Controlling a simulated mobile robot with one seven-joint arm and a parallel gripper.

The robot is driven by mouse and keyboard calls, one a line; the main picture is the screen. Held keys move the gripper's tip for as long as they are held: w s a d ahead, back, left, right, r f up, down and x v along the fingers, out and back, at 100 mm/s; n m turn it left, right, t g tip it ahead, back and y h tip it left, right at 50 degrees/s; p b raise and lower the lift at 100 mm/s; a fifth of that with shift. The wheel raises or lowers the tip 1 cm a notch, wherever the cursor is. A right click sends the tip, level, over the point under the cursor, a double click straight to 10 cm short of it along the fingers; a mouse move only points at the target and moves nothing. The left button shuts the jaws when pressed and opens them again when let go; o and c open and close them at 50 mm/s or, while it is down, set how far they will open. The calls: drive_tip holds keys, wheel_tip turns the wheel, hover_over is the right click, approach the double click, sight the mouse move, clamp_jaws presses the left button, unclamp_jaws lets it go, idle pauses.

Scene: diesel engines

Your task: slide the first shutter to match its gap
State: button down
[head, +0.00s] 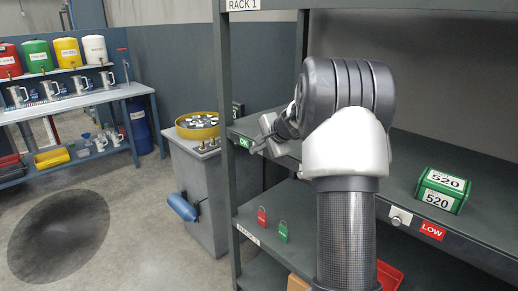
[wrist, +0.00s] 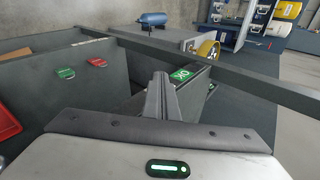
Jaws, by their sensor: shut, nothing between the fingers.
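My gripper (head: 254,150) is shut and empty, at the left end of the rack's middle shelf edge, just right of a green OK label (head: 244,142). In the wrist view my closed fingers (wrist: 162,98) point at that OK label (wrist: 182,75), which is close to their tips; I cannot tell whether they touch. No shutter or knob shows clearly there; my gripper hides part of that edge. At the right of the same edge, a white plate with a knob (head: 400,216) sits left of a red LOW label (head: 432,231).
A green box marked 520 (head: 443,190) stands on the shelf at right. A red tag (head: 262,216) and a green tag (head: 283,231) are below the shelf edge. A rack post (head: 229,130) stands left of my gripper. A grey cabinet (head: 200,185) is behind.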

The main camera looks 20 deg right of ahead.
drive_tip(key=w+a+p, duration=0.1)
drive_tip(key=w, duration=0.1)
drive_tip(key=w+p, duration=0.1)
drive_tip(key=w, duration=0.1)
drive_tip(key=w+a+p, duration=0.1)
drive_tip(key=w, duration=0.2)
drive_tip(key=shift+a, duration=0.35)
